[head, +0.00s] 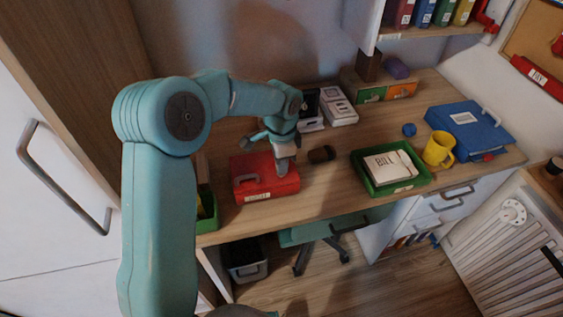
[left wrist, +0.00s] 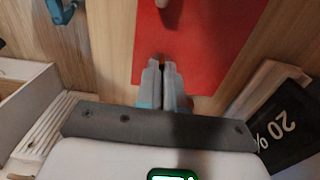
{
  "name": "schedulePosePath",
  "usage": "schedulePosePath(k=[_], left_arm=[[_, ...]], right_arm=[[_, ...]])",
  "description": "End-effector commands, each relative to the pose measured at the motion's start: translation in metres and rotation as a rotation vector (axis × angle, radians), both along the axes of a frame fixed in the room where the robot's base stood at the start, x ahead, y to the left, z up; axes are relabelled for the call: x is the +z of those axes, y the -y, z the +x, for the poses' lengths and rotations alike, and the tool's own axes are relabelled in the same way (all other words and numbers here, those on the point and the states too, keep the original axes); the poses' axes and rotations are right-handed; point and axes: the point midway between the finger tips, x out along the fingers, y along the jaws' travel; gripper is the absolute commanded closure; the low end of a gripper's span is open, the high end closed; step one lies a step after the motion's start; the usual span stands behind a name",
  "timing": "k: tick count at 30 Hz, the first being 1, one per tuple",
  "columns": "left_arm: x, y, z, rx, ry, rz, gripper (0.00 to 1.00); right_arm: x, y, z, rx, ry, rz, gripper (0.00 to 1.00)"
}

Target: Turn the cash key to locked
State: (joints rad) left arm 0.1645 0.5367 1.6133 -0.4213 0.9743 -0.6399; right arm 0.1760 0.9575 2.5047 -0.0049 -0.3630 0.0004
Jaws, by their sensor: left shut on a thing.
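A red cash box (head: 262,187) with a grey handle lies near the left end of the wooden desk. My left gripper (head: 283,167) comes down onto the box top near its back right side. In the left wrist view the fingers (left wrist: 163,66) are closed together over the edge of the red box (left wrist: 215,35). A small orange-brown bit (left wrist: 161,58) shows between the fingertips, likely the cash key. The fingers hide most of it, so its turn angle cannot be told. My right gripper is not in view.
A green tray (head: 366,185) with a bill pad, a yellow mug (head: 438,149) and a blue binder (head: 470,125) stand further right. A white device (head: 338,106) is behind. A green bin (head: 207,212) is left.

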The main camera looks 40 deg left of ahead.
Motion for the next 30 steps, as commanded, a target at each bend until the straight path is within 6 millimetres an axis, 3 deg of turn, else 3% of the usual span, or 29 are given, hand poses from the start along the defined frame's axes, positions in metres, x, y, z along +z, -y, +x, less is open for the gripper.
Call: schedulePosePath(k=[3, 6, 17, 23, 30], left_arm=[[0.001, 0.0, 0.0, 0.002, 0.002, -0.001, 1.0], [0.001, 0.0, 0.0, 0.002, 0.002, -0.001, 0.67], [0.006, 0.0, 0.0, 0.0, 0.001, 0.0, 0.67], [0.045, 0.0, 0.001, 0.001, 0.008, 0.001, 0.67], [0.11, 0.0, 0.001, 0.001, 0.007, 0.001, 0.67]], right_arm=[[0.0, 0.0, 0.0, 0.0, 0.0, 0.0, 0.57], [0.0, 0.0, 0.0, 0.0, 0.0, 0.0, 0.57], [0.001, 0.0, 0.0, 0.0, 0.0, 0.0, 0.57], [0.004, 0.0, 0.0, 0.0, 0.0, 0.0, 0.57], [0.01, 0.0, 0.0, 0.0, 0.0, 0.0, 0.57]])
